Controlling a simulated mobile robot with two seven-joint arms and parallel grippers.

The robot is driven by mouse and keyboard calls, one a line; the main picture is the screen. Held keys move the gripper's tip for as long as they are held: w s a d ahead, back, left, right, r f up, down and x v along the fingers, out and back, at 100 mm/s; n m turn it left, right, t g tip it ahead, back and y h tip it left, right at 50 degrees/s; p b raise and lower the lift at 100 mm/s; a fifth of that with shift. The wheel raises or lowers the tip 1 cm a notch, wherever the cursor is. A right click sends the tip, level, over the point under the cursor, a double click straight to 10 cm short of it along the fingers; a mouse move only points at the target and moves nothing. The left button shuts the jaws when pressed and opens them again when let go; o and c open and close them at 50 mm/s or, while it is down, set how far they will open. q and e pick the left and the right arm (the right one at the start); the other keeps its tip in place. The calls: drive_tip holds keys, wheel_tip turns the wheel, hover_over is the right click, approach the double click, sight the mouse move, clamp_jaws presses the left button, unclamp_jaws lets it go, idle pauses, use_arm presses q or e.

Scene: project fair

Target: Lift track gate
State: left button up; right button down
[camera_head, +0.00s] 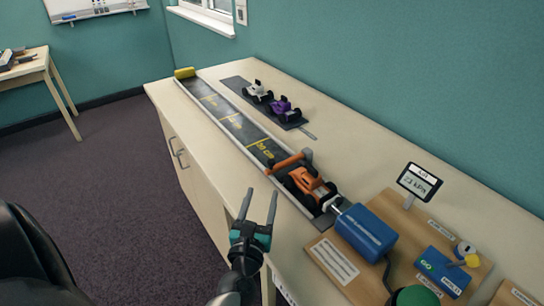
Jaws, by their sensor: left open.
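The track gate (287,162) is an orange bar across the dark track (230,121), just in front of an orange toy car (311,184). The gate looks lowered, close over the track. The car sits on the near end of the track, with a blue launcher block (365,230) behind it. My left gripper (261,207) is open and empty, beside the counter's front edge, below and left of the gate and apart from it. My right gripper is not in view.
A white car (258,91) and a purple car (282,109) stand on a dark mat behind the track. A small display (420,181), a blue control box (443,271) and a green dome (415,296) sit at the right. A yellow block (185,72) closes the far track end.

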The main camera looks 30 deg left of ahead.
sight(270, 164)
use_arm(q)
drive_tip(key=x, duration=1.2)
drive_tip(key=shift+w+a, duration=0.3)
drive_tip(key=shift+w, duration=0.3)
drive_tip(key=shift+w+a, duration=0.1)
drive_tip(key=shift+w, duration=0.1)
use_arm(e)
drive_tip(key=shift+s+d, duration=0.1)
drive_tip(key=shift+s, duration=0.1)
use_arm(q)
drive_tip(key=shift+c, duration=0.3)
drive_tip(key=c, duration=0.6)
clamp_jaws()
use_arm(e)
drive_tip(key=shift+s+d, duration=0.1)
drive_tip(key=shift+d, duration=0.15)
